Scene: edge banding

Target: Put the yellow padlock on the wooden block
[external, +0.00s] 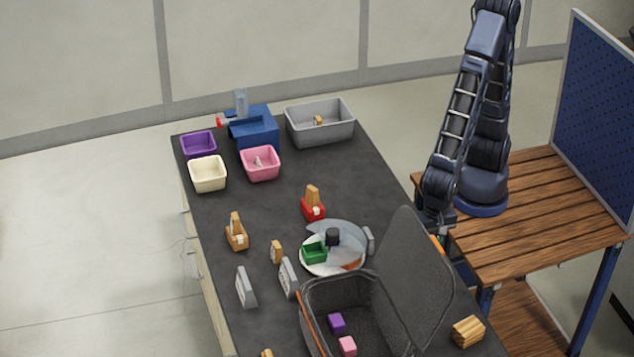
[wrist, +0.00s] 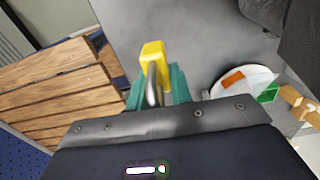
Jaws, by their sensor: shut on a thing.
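The yellow padlock (wrist: 153,53) is held between the teal fingers of my gripper (wrist: 155,92) in the wrist view, with its metal shackle toward the gripper and its yellow body pointing outward. In the external view my gripper (external: 441,228) is low near the table's right edge, beside the open lid of a dark bin, which partly hides it. The padlock cannot be made out clearly there. A wooden block with striped grain (external: 468,331) sits at the table's near right corner, right of the bin. The wooden block is not seen in the wrist view.
The open dark bin (external: 304,322) holds purple and pink blocks; its raised lid (external: 415,265) stands between my gripper and the table's middle. A round plate (external: 308,268) with a green box is behind it. A slatted wooden bench (external: 530,215) adjoins at right.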

